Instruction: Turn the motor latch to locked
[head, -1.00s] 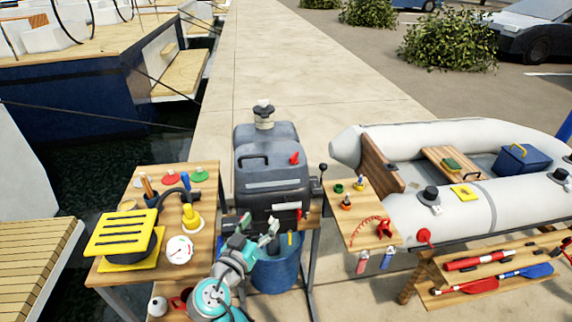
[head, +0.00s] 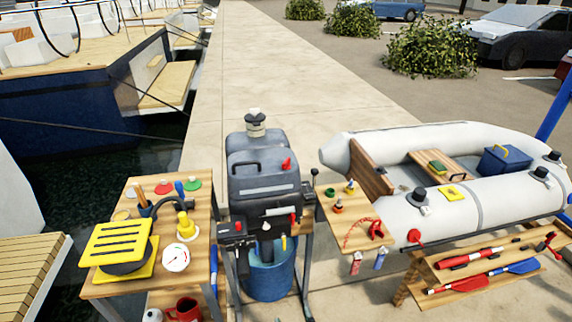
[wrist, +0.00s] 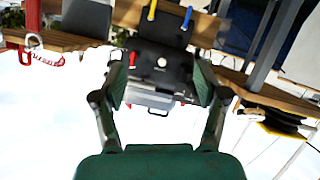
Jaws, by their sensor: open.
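The grey outboard motor (head: 262,182) stands upright on its stand in the head view. A red lever (head: 287,164) shows on its cowl, and a smaller red part (head: 294,218) sits lower on the right side. I cannot tell for sure which is the latch or how it is set. In the wrist view, which looks upside down, the dark motor (wrist: 160,75) lies beyond and between my fingers, with a red part (wrist: 132,59) left of a round silver spot. My gripper (wrist: 160,88) is open and empty, apart from the motor. It is out of the head view.
A wooden table (head: 200,262) at left holds a yellow slatted thing (head: 115,242), a gauge and small items. A wooden shelf (head: 353,228) with red and green items stands right of the motor. A blue bucket (head: 270,278) is below it. A white inflatable boat lies at right.

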